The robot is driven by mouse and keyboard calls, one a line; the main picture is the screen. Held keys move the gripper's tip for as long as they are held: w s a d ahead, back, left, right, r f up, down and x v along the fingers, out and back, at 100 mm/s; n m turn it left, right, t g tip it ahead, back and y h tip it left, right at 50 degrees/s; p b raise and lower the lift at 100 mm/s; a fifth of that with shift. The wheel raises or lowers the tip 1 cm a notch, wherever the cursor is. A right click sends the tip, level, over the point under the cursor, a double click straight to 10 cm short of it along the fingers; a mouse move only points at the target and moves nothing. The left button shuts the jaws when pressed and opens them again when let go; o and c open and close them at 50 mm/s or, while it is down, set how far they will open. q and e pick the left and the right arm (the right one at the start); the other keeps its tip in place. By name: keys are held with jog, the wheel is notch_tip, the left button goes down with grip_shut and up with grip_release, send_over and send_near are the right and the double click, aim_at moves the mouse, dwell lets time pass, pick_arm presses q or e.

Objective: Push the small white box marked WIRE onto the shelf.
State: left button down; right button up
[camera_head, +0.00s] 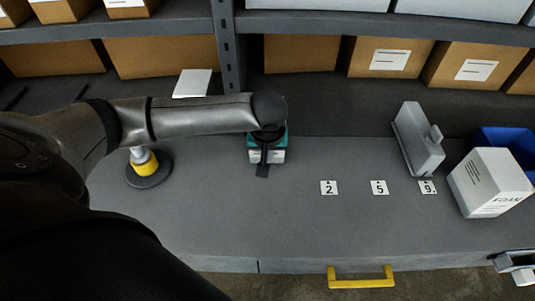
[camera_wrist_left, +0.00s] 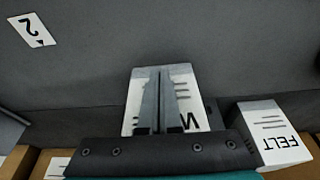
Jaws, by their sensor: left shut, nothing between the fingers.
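The small white box (camera_head: 277,156) stands on the grey bench top, under and partly behind my left gripper in the head view. In the left wrist view the white box (camera_wrist_left: 132,108) shows a W beside the fingers; the rest of its word is hidden. My left gripper (camera_head: 263,170) points down at it, shut and empty. Its fingers (camera_wrist_left: 160,72) overlap the box there; I cannot tell whether they touch it. The shelf (camera_head: 330,110) is the dark surface along the back of the bench.
A white box (camera_head: 193,83) stands at the back; the wrist view shows a FELT box (camera_wrist_left: 268,132). Cardboard boxes (camera_head: 385,57) line the back. A FOAM box (camera_head: 488,183), blue bin (camera_head: 510,146) and grey block (camera_head: 417,140) stand right. A yellow-banded object (camera_head: 145,165) is left.

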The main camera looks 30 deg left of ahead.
pick_arm(q)
jog(key=shift+w+a+r+p, duration=0.1)
jog(key=shift+w+r+p, duration=0.1)
jog(key=shift+p, duration=0.3)
jog(key=w+a+p, duration=0.1)
jog(key=p, duration=0.1)
jog(key=w+a+p, duration=0.1)
jog(key=w+p, duration=0.1)
jog(key=p, duration=0.1)
jog(key=shift+w, duration=0.25)
jog(key=w+a, duration=0.1)
jog(key=w, duration=0.1)
jog(key=w+a+b, duration=0.1)
jog(key=w, duration=0.1)
jog(key=w+a, duration=0.2)
jog(key=shift+w+f+b, duration=0.15)
jog(key=shift+f+b, duration=0.15)
jog(key=shift+b, duration=0.05)
jog(key=shift+w+a, duration=0.3)
jog(key=shift+w, duration=0.2)
jog(key=shift+r, duration=0.1)
jog(key=shift+s, duration=0.1)
